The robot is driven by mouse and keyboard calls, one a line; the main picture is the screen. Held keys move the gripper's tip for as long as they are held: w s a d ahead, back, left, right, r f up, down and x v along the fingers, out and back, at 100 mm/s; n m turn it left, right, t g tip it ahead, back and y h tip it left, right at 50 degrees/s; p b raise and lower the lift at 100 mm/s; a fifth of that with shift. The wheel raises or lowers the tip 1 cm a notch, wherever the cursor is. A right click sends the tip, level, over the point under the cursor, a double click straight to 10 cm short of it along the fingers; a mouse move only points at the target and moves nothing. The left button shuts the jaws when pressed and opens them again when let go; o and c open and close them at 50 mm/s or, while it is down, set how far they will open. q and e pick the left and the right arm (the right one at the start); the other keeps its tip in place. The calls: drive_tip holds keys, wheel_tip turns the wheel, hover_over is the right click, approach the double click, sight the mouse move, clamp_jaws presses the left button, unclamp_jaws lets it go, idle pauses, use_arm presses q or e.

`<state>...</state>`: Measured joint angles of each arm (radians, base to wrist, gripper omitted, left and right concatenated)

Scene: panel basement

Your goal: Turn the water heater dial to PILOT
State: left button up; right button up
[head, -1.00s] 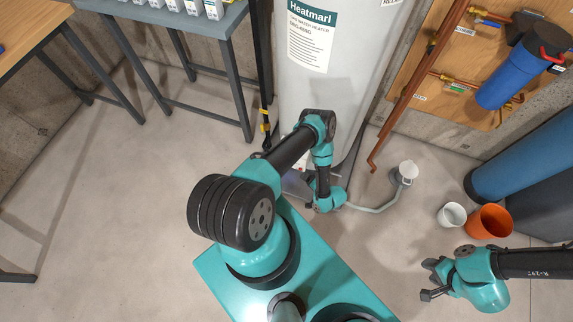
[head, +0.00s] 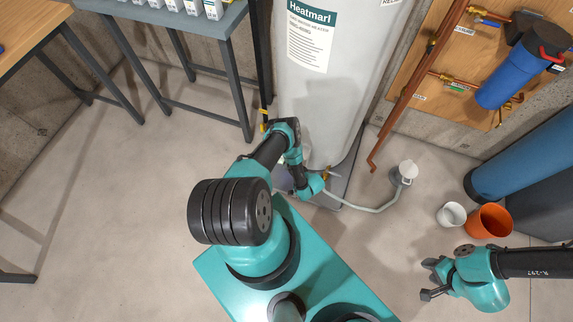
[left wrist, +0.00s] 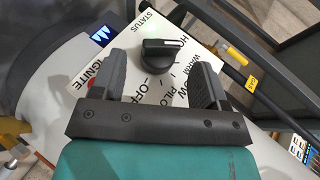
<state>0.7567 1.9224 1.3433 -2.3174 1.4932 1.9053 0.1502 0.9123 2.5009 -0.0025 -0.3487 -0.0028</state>
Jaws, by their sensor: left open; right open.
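The water heater (head: 335,110) is a tall light-grey cylinder at the top centre of the head view. Its black dial (left wrist: 166,56) shows in the left wrist view on a white control plate (left wrist: 150,85). The labels STATUS, HOT, WARM, PILOT, OFF and IGNITE are partly visible. A short white mark on the dial points right, toward the HOT/WARM side. My left gripper (left wrist: 162,68) is open, with one finger on each side of the dial in the picture; I cannot tell whether they touch it. My right gripper (head: 428,279) is open and empty over the floor, far from the heater.
A white bucket (head: 451,215) and an orange bucket (head: 490,221) stand on the floor at right. A drain (head: 404,174) with a grey hose is beside the heater. Copper pipes (head: 415,85) run along the wall panel. A grey workbench (head: 180,18) stands left of the heater.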

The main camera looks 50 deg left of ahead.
use_arm(q)
drive_tip(key=shift+x, duration=2.1)
drive_tip(key=shift+c, duration=0.2)
drive_tip(key=c, duration=0.9)
drive_tip(key=shift+o, duration=0.2)
drive_tip(key=o, duration=0.9)
drive_tip(key=shift+d, duration=0.15)
drive_tip(key=v, duration=1.7)
drive_tip(key=shift+r, duration=0.15)
